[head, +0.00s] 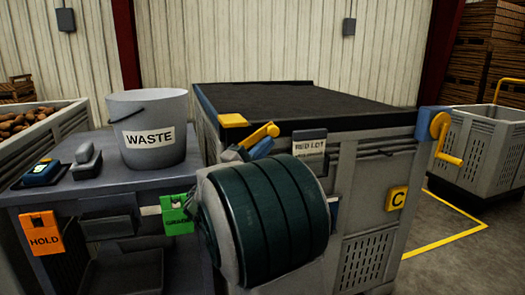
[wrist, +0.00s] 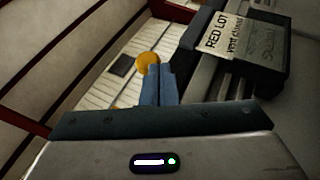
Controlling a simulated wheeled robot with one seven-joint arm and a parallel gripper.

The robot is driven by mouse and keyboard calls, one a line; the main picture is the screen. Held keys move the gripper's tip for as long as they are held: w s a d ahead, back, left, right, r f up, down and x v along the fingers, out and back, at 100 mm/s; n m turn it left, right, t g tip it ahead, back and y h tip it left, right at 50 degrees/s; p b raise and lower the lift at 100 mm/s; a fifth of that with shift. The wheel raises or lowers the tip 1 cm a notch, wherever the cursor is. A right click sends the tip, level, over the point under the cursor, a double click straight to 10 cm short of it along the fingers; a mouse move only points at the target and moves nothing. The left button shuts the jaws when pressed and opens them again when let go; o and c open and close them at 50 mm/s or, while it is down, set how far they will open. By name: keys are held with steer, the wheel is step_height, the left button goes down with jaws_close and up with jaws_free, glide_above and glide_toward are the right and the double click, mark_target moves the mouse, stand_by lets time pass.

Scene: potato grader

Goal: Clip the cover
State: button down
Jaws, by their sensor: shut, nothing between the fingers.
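The cover (head: 300,97) is a dark sheet lying flat over the top of the large grey box. A yellow lever (head: 260,135) with a rounded end is at the box's near left corner, beside a yellow block (head: 233,120). My gripper (head: 262,147) is shut and empty, with its blue fingers close to the lever's end; its grey body hides part of the box front. In the wrist view the shut fingers (wrist: 158,84) point at a round yellow end (wrist: 147,63). I cannot tell whether they touch. A yellow crank (head: 440,140) is on the right corner.
A "RED LOT" tag (head: 309,146) hangs on the box front, close right of my gripper; it also shows in the wrist view (wrist: 228,35). A waste bucket (head: 149,130) stands on the grey bench (head: 100,182) at left. Floor at right has yellow lines.

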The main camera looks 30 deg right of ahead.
steer(key=shift+s+d+r, duration=0.2)
steer(key=shift+d+r, duration=0.15)
steer(key=shift+r, duration=0.35)
steer(key=shift+d+m, duration=0.1)
steer(key=shift+m, duration=0.2)
stand_by(0.6)
steer(key=s+a+f+b, duration=0.1)
steer(key=s+a+f, duration=0.2)
steer(key=f, duration=0.9)
steer(key=shift+a+f+b, duration=0.3)
steer(key=shift+a+b, duration=0.05)
steer(key=shift+a, duration=1.15)
